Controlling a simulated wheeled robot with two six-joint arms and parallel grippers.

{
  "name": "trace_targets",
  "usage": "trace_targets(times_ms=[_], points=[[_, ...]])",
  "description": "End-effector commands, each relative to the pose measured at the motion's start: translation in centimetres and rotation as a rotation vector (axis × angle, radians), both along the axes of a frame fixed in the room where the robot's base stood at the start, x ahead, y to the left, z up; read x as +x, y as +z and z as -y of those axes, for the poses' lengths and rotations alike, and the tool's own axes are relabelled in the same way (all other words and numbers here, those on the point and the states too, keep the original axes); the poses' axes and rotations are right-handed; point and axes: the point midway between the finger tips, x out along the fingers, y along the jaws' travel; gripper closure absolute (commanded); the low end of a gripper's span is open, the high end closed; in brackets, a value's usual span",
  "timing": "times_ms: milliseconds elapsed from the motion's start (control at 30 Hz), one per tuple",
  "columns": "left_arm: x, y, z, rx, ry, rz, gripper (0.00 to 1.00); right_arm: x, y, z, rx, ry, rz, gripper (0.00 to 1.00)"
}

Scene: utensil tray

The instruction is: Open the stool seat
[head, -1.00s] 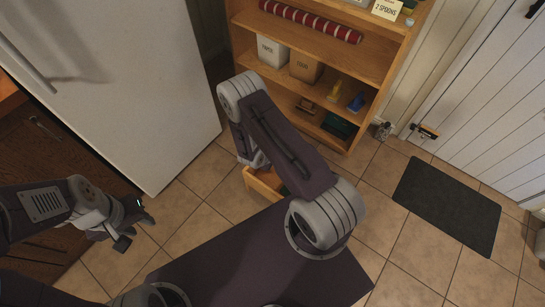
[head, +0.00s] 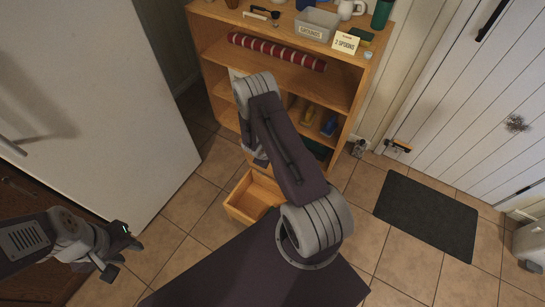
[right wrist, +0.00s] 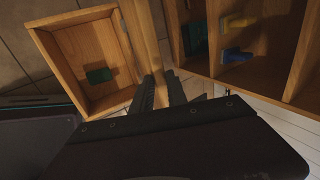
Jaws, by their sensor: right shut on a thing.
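The stool is a small wooden box (head: 238,207) on the tiled floor, partly behind my right arm in the head view. In the right wrist view its open inside (right wrist: 85,55) shows, with a dark green thing (right wrist: 99,75) in it. The seat (right wrist: 148,35) appears as a wooden board seen nearly edge-on beside the opening. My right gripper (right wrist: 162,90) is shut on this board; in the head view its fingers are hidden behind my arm. My left gripper (head: 122,257) is empty and open at the lower left, away from the stool.
A wooden shelf unit (head: 290,82) stands just behind the stool, with yellow (right wrist: 237,21) and blue (right wrist: 236,56) things on a low shelf. A white fridge (head: 90,90) is at the left. A dark mat (head: 427,215) lies before the white door; the tiles between are clear.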

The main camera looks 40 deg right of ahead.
Motion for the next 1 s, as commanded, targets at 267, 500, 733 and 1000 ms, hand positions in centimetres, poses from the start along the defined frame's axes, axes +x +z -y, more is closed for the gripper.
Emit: trace_targets(times_ms=[267,500,733,1000], points=[[0.0,0.0,0.0,0.0,0.0,0.0,0.64,0.0,-0.1,0.0,-0.001,-0.001,0.001,1.0],[0.0,0.0,0.0,0.0,0.0,0.0,0.64,0.0,0.0,0.0,-0.001,-0.001,0.001,0.62],[0.0,0.2,0.0,0.0,0.0,0.0,0.64,0.0,0.5,-0.2,-0.001,0.0,0.0,0.62],[0.0,1.7,0.0,0.0,0.0,0.0,0.64,-0.9,5.7,-2.5,0.0,0.002,0.002,0.62]])
